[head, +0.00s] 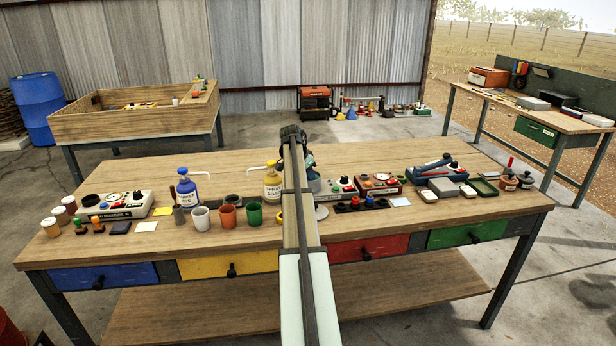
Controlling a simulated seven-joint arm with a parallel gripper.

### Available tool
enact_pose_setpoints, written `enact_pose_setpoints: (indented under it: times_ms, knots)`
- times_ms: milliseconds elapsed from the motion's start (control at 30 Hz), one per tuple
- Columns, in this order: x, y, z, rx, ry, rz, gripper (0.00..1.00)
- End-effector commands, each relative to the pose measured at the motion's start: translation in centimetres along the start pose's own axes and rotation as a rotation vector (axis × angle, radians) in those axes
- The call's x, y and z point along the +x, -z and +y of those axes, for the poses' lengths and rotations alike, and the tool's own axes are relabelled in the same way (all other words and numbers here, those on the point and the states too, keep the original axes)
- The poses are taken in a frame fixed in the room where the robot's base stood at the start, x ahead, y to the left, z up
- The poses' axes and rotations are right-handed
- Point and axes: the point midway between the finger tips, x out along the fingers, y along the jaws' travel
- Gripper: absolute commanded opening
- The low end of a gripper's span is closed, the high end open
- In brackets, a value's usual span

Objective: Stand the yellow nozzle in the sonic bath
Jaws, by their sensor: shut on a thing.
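My arm stretches up the middle of the head view, and its dark wrist joint shows over the bench. My gripper's fingers are hidden behind the arm, so what they hold cannot be seen. I cannot make out the yellow nozzle for sure. A small yellow piece (279,217) shows at the arm's left edge, partly covered, and I cannot tell what it is. A pale box with a dark knob (340,188) stands just right of the arm, partly hidden. I cannot tell whether it is the sonic bath.
On the wooden bench (400,225), left of the arm, stand white (201,218), orange (228,216) and green (254,213) cups and a blue pump bottle (187,190). A red gauge box (380,185) stands right.

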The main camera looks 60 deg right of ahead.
Motion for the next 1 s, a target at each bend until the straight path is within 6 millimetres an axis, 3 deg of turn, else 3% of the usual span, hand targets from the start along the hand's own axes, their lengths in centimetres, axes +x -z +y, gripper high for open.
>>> enact_pose_setpoints:
  times_ms: [833, 867, 1000]
  knots:
    - [0.17, -0.07, 0.0, 0.0, 0.0, 0.0, 0.0]
    - [0.17, -0.07, 0.0, 0.0, 0.0, 0.0, 0.3]
    - [0.16, -0.06, 0.0, 0.0, 0.0, 0.0, 0.43]
